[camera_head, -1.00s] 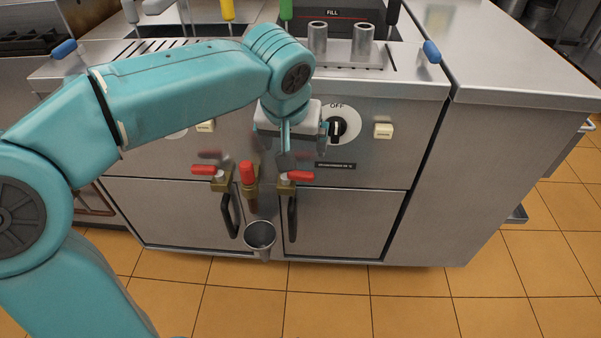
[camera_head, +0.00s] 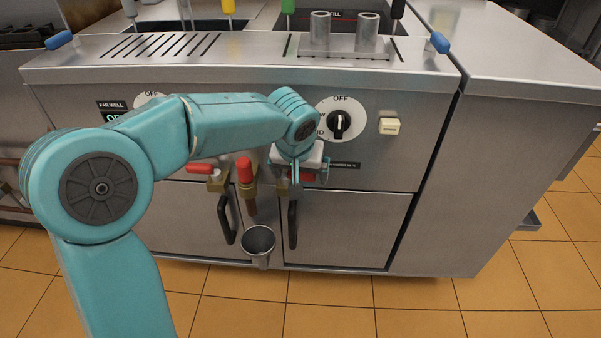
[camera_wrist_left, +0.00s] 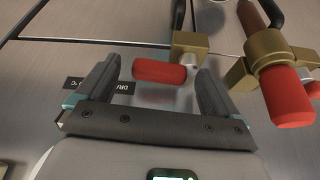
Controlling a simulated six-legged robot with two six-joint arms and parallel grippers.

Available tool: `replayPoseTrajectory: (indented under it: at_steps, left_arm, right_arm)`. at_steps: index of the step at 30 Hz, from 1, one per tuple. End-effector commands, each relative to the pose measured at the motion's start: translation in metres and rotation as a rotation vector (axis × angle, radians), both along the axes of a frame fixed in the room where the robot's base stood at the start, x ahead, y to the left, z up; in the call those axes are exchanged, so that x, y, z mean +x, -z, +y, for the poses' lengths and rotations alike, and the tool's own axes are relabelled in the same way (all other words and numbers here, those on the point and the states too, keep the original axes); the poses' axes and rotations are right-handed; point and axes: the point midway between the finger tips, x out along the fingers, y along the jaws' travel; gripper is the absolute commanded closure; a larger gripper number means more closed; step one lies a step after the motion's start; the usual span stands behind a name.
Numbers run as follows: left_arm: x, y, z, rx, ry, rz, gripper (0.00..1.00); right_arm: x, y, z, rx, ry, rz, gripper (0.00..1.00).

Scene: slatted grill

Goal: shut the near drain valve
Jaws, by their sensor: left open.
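The right-hand drain valve has a red lever handle (camera_head: 306,178), partly hidden by my gripper in the head view. In the left wrist view this red handle (camera_wrist_left: 160,72) lies crosswise on its brass body (camera_wrist_left: 189,43). My left gripper (camera_head: 297,178) is open at this valve. In the left wrist view its fingers (camera_wrist_left: 158,70) stand on either side of the red handle, with gaps visible at both ends. A left-hand valve with a red lever (camera_head: 200,168) points left. A middle brass fitting has an upright red handle (camera_head: 244,170). My right gripper is not in view.
A metal cup (camera_head: 258,241) hangs below the middle fitting. Black door handles (camera_head: 226,220) flank it. A black knob (camera_head: 340,124) and a cream switch (camera_head: 389,126) are on the panel above. The tiled floor (camera_head: 330,310) in front is clear.

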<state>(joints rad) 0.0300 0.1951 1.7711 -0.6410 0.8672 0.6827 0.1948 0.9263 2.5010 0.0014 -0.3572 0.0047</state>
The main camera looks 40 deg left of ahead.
Motion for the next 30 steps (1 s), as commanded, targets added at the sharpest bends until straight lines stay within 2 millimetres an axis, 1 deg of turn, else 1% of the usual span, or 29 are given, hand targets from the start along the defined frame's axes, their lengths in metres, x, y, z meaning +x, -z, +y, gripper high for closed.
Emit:
replayPoseTrajectory:
  at_steps: [3, 4, 5, 6, 9, 13, 19, 27, 28, 29, 30]
  left_arm:
    - [0.0000, -0.0004, 0.0000, 0.000, 0.000, 0.000, 0.05]
    - [-0.0001, -0.0004, 0.0000, 0.000, 0.000, 0.000, 0.09]
    - [-0.0001, -0.0004, 0.0000, 0.000, 0.000, 0.000, 0.18]
    - [-0.0001, -0.0005, 0.0000, 0.000, 0.000, 0.000, 0.31]
    - [0.0000, -0.0005, -0.0001, 0.000, 0.000, 0.000, 0.62]
    - [0.0006, -0.0001, -0.0004, 0.000, -0.011, 0.000, 0.62]
    - [0.0050, 0.0004, 0.0001, 0.000, -0.122, 0.000, 0.61]
    - [0.0051, -0.0005, 0.0006, -0.001, -0.138, 0.000, 0.61]
    - [0.0051, -0.0006, 0.0006, -0.001, -0.138, 0.000, 0.28]
    - [0.0051, -0.0006, 0.0006, -0.001, -0.138, 0.000, 0.18]
    - [0.0051, -0.0006, 0.0006, -0.001, -0.138, 0.000, 0.05]
  right_arm:
    - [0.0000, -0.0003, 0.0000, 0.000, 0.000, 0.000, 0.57]
    - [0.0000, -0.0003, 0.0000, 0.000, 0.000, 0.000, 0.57]
    - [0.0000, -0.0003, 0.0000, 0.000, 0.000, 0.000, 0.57]
    - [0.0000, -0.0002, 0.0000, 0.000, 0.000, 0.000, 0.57]
    - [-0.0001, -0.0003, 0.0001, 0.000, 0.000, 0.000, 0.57]
    - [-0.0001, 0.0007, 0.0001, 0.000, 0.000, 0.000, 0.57]
    - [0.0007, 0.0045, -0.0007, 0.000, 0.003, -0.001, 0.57]
    - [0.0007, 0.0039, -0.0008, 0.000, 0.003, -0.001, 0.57]
    - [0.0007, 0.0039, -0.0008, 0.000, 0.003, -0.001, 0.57]
    - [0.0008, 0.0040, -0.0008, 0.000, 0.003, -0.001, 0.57]
    - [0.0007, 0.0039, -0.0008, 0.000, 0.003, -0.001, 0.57]
